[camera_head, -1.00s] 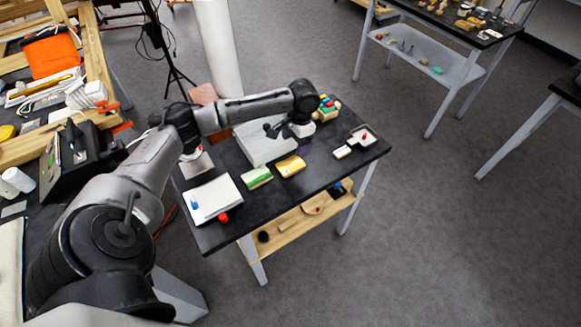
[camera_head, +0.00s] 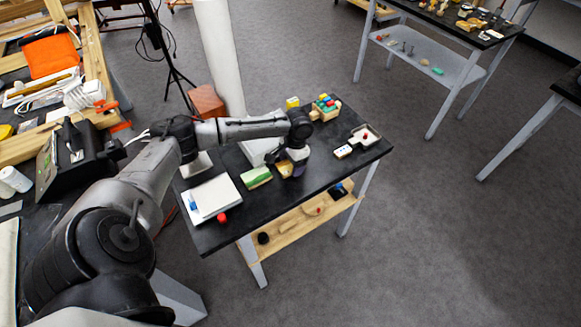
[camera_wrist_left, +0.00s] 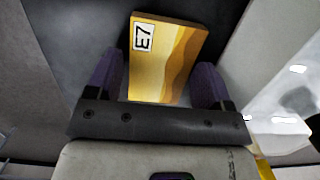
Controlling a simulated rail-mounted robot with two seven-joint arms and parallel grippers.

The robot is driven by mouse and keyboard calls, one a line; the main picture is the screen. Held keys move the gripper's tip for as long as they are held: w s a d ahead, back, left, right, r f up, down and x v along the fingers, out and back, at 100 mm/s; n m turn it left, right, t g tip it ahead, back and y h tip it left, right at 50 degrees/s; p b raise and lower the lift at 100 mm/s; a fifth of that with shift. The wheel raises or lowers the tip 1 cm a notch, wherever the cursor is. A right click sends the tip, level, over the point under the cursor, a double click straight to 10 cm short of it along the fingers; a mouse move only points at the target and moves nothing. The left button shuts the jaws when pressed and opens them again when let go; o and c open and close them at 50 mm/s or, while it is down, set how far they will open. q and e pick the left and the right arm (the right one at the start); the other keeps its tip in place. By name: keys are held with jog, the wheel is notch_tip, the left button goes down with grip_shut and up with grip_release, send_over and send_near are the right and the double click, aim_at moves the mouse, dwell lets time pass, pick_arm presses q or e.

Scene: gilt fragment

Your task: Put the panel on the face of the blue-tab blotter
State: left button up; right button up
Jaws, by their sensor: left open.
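The panel is a yellow and ochre wavy-patterned piece (camera_head: 283,169) with an E7 label, lying on the black table. It also shows in the left wrist view (camera_wrist_left: 165,65), between the two purple fingers. My left gripper (camera_head: 290,168) is open and low over the panel, covering part of it in the head view. Whether the fingers touch it I cannot tell. A white blotter (camera_head: 214,196) lies at the table's left front, with a blue tab at its left edge and a red knob at its front edge. My right gripper is not in view.
A green and cream piece (camera_head: 257,177) lies between blotter and panel. A white block (camera_head: 256,150) stands behind, partly hidden by my arm. A small domino-like piece (camera_head: 342,152), a white tray (camera_head: 365,136) and a toy with coloured blocks (camera_head: 326,106) are at the right.

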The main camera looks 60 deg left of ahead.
pick_arm(q)
jog(key=shift+f, duration=0.1)
jog(key=shift+c, duration=0.2)
jog(key=c, duration=0.7)
